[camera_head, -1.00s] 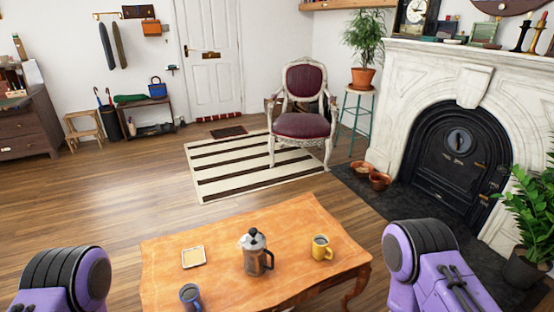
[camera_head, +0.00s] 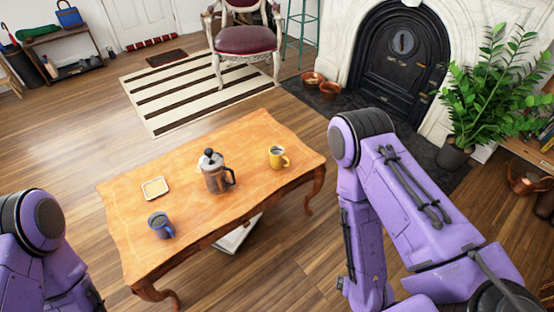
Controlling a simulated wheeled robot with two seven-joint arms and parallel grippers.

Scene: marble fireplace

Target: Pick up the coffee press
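The coffee press (camera_head: 214,174) stands upright near the middle of a wooden table (camera_head: 150,222). It has a dark lid with a knob, a see-through body with a metal frame, and a dark handle on its right side. My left arm shows at the lower left edge and my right arm at the right of the table. Neither gripper is in view. Nothing touches the coffee press.
On the table are a yellow mug (camera_head: 277,157), a blue mug (camera_head: 160,225) and a small square coaster (camera_head: 155,188). Books (camera_head: 238,236) lie below the table. Behind are a striped rug (camera_head: 190,93), a red chair (camera_head: 243,42) and a fireplace. A plant (camera_head: 490,100) stands at right.

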